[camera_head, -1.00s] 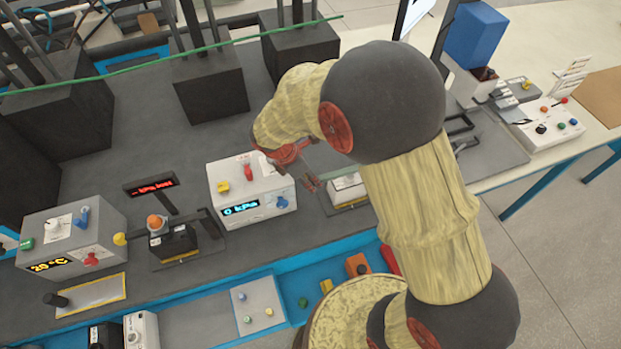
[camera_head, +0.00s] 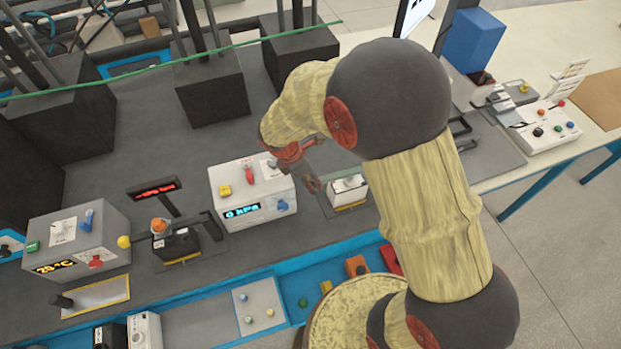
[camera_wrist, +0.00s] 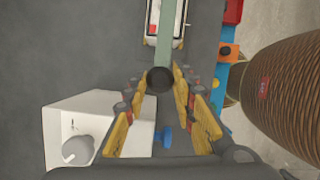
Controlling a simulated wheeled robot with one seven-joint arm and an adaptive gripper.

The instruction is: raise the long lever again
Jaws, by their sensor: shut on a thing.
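The long lever is a grey-green bar (camera_wrist: 169,38) in the wrist view. It runs from a small box (camera_wrist: 162,22) at the top to a dark round end (camera_wrist: 160,80) between my fingertips. My gripper (camera_wrist: 160,84) has its yellow finger pads on both sides of that end and is shut on it. In the head view my gripper (camera_head: 314,184) is just left of the same small box (camera_head: 348,191), which has a white top and a yellow lower edge. The lever itself is hard to make out there.
A white box (camera_head: 252,212) with a blue display and knobs stands left of my gripper. A black unit with an orange knob (camera_head: 158,226) and a grey box (camera_head: 75,235) stand farther left. A blue-edged tray runs along the front.

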